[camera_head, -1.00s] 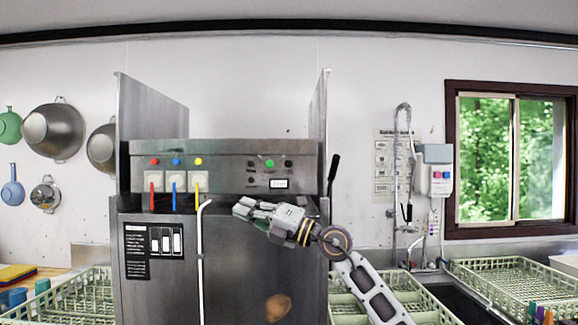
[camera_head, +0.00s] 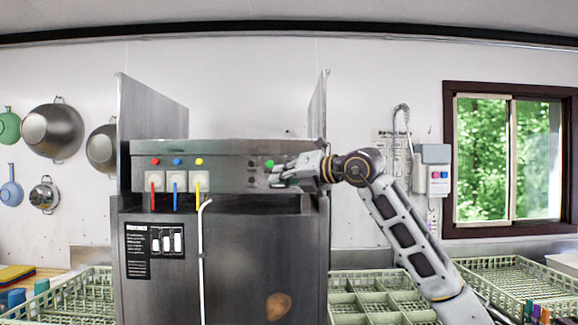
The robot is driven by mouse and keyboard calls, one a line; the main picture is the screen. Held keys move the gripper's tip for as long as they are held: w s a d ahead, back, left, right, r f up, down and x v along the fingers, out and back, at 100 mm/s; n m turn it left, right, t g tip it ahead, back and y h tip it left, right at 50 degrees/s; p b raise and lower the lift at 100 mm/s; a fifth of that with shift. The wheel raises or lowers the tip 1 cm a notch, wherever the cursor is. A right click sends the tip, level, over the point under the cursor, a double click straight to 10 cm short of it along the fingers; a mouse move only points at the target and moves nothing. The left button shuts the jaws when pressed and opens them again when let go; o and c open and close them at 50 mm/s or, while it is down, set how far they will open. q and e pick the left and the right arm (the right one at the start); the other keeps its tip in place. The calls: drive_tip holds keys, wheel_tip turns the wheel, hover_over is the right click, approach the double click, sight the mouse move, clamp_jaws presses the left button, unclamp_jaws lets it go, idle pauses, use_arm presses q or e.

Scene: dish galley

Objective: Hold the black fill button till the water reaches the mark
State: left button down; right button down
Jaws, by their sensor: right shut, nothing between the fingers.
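The steel dish machine (camera_head: 240,250) stands in the middle of the head view. Its front panel (camera_head: 225,180) carries red, blue and yellow buttons at the left, with coloured tubes below them. A green button (camera_head: 269,163) shows near the panel's right part. My right gripper (camera_head: 275,175) is shut and empty, with its fingertips at the panel's right part, just below the green button. I cannot tell whether the tips touch a button. No water level or mark is clear. My left gripper is not in view.
Green racks stand at the left (camera_head: 85,300), right of the machine (camera_head: 375,305) and by the window (camera_head: 520,275). A white-grey wall box (camera_head: 433,170) and a spray hose (camera_head: 402,110) are behind my right arm. Pans (camera_head: 55,130) hang at the left.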

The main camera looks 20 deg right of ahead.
drive_tip(key=shift+s+d+r+m+t+h, duration=0.1)
drive_tip(key=shift+d+r+m+t+h, duration=0.1)
drive_tip(key=shift+d+r+h, duration=0.35)
drive_tip(key=shift+s+d+r+m+t+h, duration=0.1)
drive_tip(key=shift+d+r+m+t+h, duration=0.15)
drive_tip(key=shift+d, duration=0.45)
drive_tip(key=shift+w, duration=0.2)
drive_tip(key=w+d+p, duration=0.2)
drive_tip(key=w+p, duration=0.3)
drive_tip(key=w, duration=0.3)
drive_tip(key=shift+d, duration=0.2)
drive_tip(key=shift+w, duration=0.1)
drive_tip(key=shift+w+d+p, duration=0.25)
drive_tip(key=shift+w+p, duration=0.5)
drive_tip(key=shift+w, duration=0.1)
idle(4.6)
